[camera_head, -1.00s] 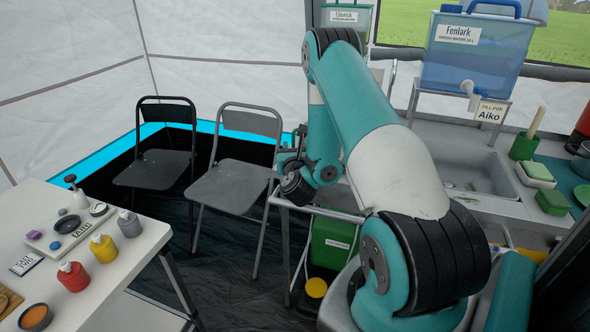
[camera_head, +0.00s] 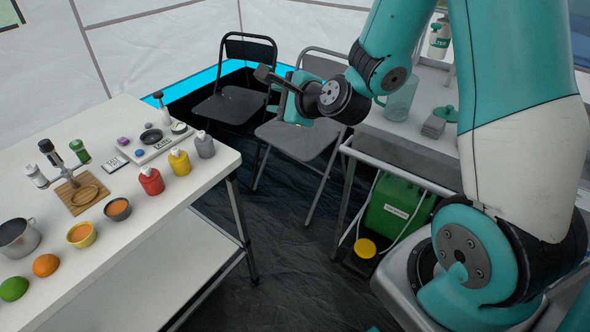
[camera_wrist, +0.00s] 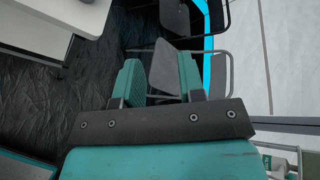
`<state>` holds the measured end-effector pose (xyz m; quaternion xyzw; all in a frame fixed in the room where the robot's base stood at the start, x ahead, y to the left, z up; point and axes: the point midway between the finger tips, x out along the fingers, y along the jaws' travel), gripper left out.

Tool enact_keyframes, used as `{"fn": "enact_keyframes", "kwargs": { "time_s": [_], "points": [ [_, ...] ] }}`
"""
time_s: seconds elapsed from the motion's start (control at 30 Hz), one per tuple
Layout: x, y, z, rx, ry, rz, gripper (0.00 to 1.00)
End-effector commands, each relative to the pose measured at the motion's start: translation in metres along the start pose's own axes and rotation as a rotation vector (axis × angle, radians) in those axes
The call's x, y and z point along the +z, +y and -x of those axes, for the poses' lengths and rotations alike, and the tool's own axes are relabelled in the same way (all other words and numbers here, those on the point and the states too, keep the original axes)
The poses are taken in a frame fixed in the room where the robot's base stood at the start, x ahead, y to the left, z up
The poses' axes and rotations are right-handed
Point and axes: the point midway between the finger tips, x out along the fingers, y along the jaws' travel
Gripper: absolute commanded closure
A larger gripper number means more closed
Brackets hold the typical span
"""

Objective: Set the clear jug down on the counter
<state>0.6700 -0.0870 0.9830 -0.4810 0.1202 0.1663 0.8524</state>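A clear jug (camera_head: 400,98) with a handle stands upright on the grey counter (camera_head: 385,128), at the upper right of the head view. My arm passes in front of part of that area. My gripper (camera_head: 290,92) is left of the jug, apart from it, in the air in front of the chairs. In the wrist view, my gripper (camera_wrist: 160,74) has its two teal fingers spread, with only a chair and floor showing between them. The jug does not show in the wrist view.
A grey box (camera_head: 433,127) and a green-lidded item (camera_head: 446,113) sit right of the jug. A green canister (camera_head: 397,208) stands under the counter. Two folding chairs (camera_head: 235,105) stand behind. A white table (camera_head: 150,215) with bottles, bowls and fruit is left.

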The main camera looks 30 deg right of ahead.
Motion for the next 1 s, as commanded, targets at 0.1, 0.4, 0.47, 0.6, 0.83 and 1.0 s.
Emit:
{"fn": "enact_keyframes", "kwargs": {
  "time_s": [0.1, 0.4, 0.47, 0.6, 0.83, 1.0],
  "points": [
    [0.075, 0.032, 0.031, 0.251, -0.198, 0.483, 0.64],
    [0.147, 0.105, 0.176, 0.667, -0.833, 1.613, 0.64],
    [0.146, 0.111, 0.201, 0.710, -0.949, 1.760, 0.64],
    [0.140, 0.117, 0.238, 0.770, -1.134, 1.966, 0.64],
    [0.137, 0.118, 0.250, 0.792, -1.202, 2.027, 0.64],
    [0.137, 0.118, 0.250, 0.792, -1.200, 2.024, 0.64]
  ]
}}
